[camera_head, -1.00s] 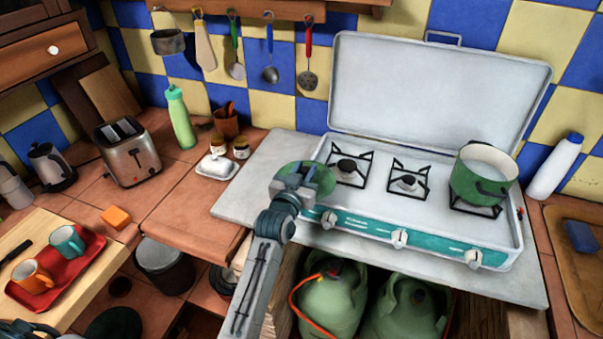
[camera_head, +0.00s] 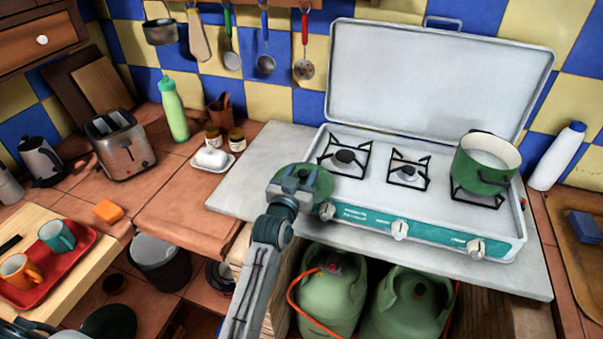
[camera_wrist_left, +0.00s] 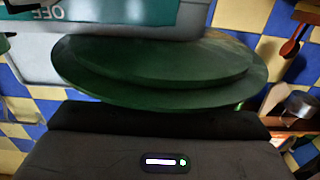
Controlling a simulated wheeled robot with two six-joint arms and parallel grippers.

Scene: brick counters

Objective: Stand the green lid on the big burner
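The green lid (camera_head: 319,190) is at the front left corner of the camp stove, above its edge and the grey slab. My left gripper (camera_head: 297,182) is shut on it. In the left wrist view the lid (camera_wrist_left: 160,85) spans the picture in front of the gripper, edge-on; the fingertips are hidden. The stove (camera_head: 372,203) has a left burner (camera_head: 345,157) and a slightly smaller-looking middle burner (camera_head: 408,173), both bare. A green pot (camera_head: 480,175) without a lid stands on the right burner.
The stove's raised cover (camera_head: 440,85) stands behind the burners. A white butter dish (camera_head: 213,160), small jars and a toaster (camera_head: 122,145) stand to the left. A white bottle (camera_head: 557,157) is at the right. Green gas bottles (camera_head: 330,290) are below the slab.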

